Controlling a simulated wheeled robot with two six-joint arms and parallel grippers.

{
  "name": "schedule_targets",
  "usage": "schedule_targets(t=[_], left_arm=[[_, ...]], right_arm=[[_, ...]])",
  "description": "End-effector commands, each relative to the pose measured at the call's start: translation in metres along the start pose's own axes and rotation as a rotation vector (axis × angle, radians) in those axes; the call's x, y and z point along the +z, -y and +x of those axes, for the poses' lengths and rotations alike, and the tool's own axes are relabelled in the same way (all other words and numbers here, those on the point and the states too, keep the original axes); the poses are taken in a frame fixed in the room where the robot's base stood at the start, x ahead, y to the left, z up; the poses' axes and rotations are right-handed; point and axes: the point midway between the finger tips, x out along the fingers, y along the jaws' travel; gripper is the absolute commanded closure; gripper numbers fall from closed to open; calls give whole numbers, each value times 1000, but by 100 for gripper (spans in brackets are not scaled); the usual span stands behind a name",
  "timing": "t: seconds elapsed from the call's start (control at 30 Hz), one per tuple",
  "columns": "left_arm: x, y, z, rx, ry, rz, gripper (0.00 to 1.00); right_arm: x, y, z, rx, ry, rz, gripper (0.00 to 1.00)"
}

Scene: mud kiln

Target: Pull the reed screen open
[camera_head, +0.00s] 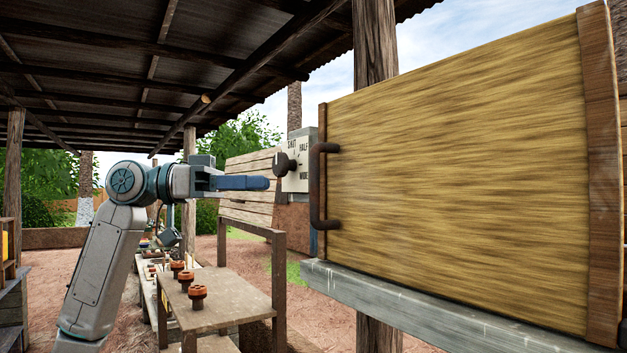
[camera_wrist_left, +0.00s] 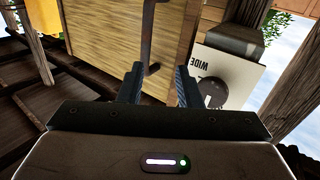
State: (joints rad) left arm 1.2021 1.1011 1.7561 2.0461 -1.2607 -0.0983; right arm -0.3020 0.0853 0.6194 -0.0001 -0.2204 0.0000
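The reed screen (camera_head: 460,160) is a tan streaked panel with wooden posts at its sides, filling the right of the head view. Its dark, C-shaped handle (camera_head: 318,187) is on its left edge. My left gripper (camera_head: 262,183) points right toward the handle, apart from it. In the left wrist view the two fingers (camera_wrist_left: 160,72) are spread with nothing held. The handle (camera_wrist_left: 147,35) shows beyond the fingertips, in line with the gap between them, and the screen (camera_wrist_left: 105,40) is behind it. My right gripper is not in view.
A white plate marked HALF and WIDE with a dark round knob (camera_head: 285,165) is just left of the screen. A grey ledge (camera_head: 400,305) runs under the screen. A wooden table (camera_head: 225,298) with several reddish-brown pieces stands below the left gripper.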

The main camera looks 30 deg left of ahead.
Motion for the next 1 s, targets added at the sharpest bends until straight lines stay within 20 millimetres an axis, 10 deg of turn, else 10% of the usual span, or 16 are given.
schedule_targets(t=[1.0], left_arm=[[-6, -24, 101, 28, 12, 32, 68]], right_arm=[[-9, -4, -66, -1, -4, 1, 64]])
